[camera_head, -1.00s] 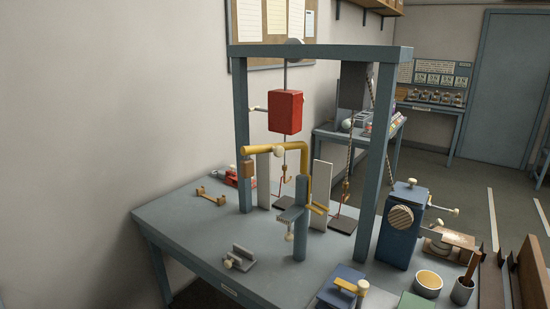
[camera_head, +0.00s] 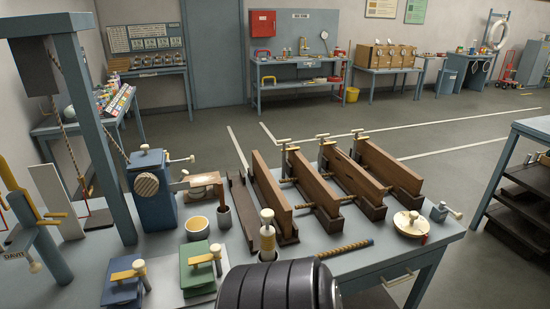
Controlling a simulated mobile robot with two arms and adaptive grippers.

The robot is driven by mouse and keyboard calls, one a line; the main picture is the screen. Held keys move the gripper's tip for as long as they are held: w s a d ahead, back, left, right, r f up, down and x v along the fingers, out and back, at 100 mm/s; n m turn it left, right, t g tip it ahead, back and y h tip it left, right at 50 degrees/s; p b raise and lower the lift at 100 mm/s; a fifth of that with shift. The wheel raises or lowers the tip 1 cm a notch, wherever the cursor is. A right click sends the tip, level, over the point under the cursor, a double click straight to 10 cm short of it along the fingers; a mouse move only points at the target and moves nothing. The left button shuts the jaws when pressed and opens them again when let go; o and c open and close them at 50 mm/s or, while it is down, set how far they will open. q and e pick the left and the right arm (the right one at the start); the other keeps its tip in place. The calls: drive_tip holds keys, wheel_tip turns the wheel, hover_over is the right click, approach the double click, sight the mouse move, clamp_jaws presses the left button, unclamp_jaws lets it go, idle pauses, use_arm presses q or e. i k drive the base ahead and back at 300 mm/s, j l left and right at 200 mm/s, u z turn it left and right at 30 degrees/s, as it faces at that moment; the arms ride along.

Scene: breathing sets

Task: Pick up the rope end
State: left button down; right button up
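A short tan twisted rope piece (camera_head: 340,249) lies near the front edge of the workbench (camera_head: 385,254). Another rope (camera_head: 70,150) hangs by the blue frame at the left. Neither of my grippers can be made out in this view.
Long wooden bars in clamps (camera_head: 315,190) stand behind the rope piece. A blue box with a crank (camera_head: 153,190), a yellow-lined cup (camera_head: 197,228) and a green block (camera_head: 201,265) are to the left. A round cream dish (camera_head: 411,224) is to the right.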

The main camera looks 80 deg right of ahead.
sight(321, 256)
drive_tip(key=z, duration=0.45)
drive_tip(key=l+z, duration=0.1)
drive_tip(key=z, duration=0.8)
drive_tip(key=l+z, duration=0.1)
drive_tip(key=z, duration=1.25)
drive_tip(key=i+z, duration=0.1)
drive_tip(key=z, duration=0.4)
drive_tip(key=i+l+u, duration=0.15)
drive_tip(key=l+u, duration=0.15)
drive_tip(key=l, duration=0.4)
drive_tip(key=l+u, duration=0.25)
drive_tip(key=l, duration=0.4)
